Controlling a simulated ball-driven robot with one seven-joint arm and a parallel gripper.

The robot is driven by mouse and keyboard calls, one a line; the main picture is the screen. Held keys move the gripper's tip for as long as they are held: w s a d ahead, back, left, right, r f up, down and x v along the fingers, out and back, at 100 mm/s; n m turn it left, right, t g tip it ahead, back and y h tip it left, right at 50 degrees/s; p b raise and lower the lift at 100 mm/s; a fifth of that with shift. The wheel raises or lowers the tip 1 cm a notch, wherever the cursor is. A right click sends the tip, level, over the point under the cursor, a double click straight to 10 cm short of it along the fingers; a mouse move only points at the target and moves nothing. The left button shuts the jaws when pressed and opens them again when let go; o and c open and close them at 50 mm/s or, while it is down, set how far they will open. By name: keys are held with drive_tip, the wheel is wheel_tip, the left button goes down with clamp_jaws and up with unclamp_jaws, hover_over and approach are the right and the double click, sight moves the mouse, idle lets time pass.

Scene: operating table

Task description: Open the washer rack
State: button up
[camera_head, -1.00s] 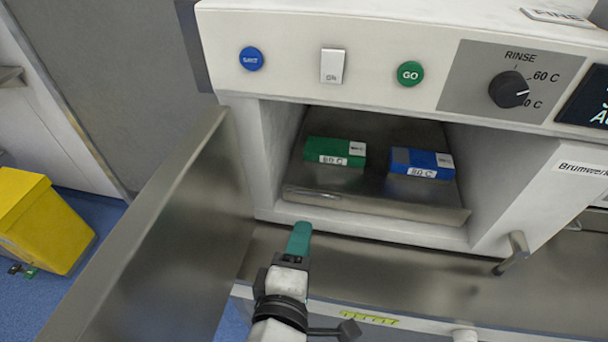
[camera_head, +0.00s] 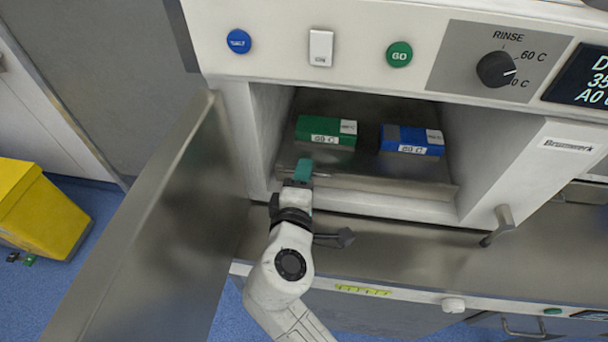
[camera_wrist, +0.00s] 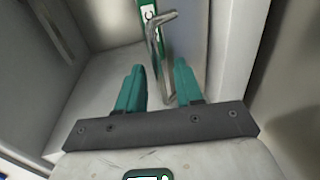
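The washer rack (camera_head: 400,188) is a grey metal tray inside the open chamber of the white washer. In the wrist view, its bar handle (camera_wrist: 156,50) stands out from the rack's front (camera_wrist: 188,40). My gripper (camera_head: 303,168) is at the left part of the rack's front edge and hides part of it in the head view. In the wrist view, the teal fingers of my gripper (camera_wrist: 159,72) are apart. The handle's near end lies between them, closer to the right finger; I cannot tell whether it touches.
A green box (camera_head: 326,131) and a blue box (camera_head: 411,140) sit on the rack. A tall metal panel (camera_head: 150,230) stands at the left. A yellow bin (camera_head: 40,210) is on the floor.

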drive_tip(key=shift+c, duration=0.4)
clamp_jaws()
drive_tip(key=shift+f, duration=0.1)
idle(0.9)
